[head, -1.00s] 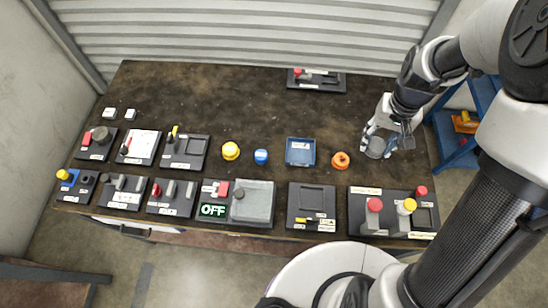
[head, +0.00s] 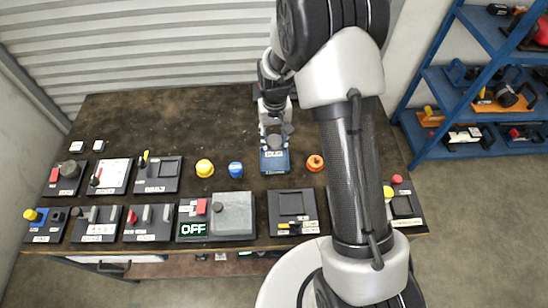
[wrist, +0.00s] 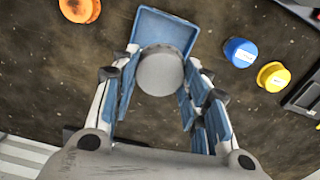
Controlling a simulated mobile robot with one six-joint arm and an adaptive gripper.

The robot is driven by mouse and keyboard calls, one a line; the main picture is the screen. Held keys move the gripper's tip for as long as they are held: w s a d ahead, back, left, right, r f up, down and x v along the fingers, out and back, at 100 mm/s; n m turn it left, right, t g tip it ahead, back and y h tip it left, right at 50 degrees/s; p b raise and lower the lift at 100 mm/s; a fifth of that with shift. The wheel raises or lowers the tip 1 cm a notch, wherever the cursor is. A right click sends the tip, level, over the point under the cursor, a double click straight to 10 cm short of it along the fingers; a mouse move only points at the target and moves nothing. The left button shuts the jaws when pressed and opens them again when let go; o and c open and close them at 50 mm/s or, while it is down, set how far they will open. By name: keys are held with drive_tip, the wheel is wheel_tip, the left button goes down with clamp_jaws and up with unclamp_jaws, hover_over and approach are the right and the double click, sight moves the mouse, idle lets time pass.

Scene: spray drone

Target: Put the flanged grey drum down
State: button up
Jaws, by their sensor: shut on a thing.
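My gripper (head: 275,133) is shut on the flanged grey drum (wrist: 160,72), whose round grey top shows between the blue-padded fingers in the wrist view. In that view my gripper (wrist: 161,70) and the drum overlap the near edge of a blue square tray (wrist: 165,27). In the head view the tray (head: 275,168) lies on the dark table, with the gripper at its far edge. The drum is mostly hidden there by the fingers. I cannot tell whether the drum touches the tray or the table.
An orange knob (head: 315,163) stands right of the tray, a blue cap (head: 235,169) and a yellow cap (head: 204,168) to its left. Black panels with switches line the front of the table (head: 140,115). The back left is mostly clear. Blue shelves (head: 470,75) stand at right.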

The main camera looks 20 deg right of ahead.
sight(274, 161)
wheel_tip(274, 161, down, 10)
drive_tip(key=shift+r+b, duration=0.15)
drive_tip(key=shift+b, duration=1)
drive_tip(key=shift+f, duration=0.25)
drive_tip(key=o, duration=0.8)
drive_tip(key=shift+r, duration=0.1)
drive_tip(key=shift+c, duration=0.2)
